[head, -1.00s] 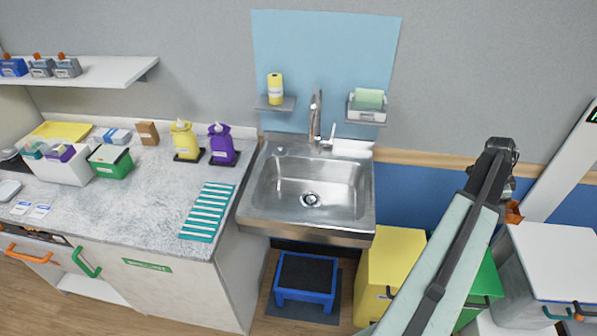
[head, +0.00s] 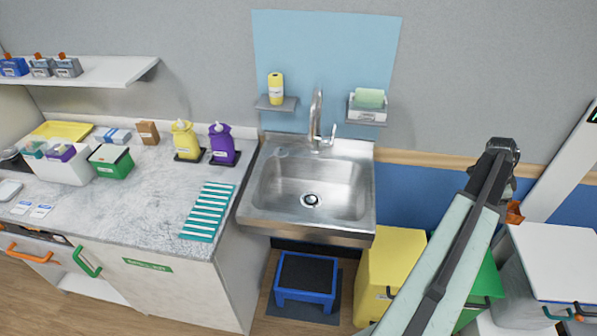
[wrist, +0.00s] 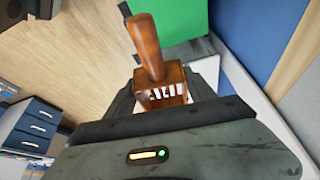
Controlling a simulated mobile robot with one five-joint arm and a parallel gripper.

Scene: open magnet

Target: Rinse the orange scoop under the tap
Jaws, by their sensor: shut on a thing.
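The orange scoop (wrist: 148,50) shows in the wrist view with its round handle and a slotted, box-like head. My gripper (wrist: 162,97) is shut on it at the head. In the head view only a small orange part of the scoop (head: 514,212) shows beside my arm, at the right, well away from the sink. The steel sink (head: 262,200) is in the middle and its basin looks empty. The tap (head: 316,115) stands at its back edge with a lever on its right side. I see no water running.
A yellow cabinet (head: 390,265) and a green one (head: 488,285) stand right of the sink. A blue step stool (head: 305,280) is below it. The counter (head: 150,195) at left holds purple and yellow bottles, boxes and a striped teal mat (head: 208,212).

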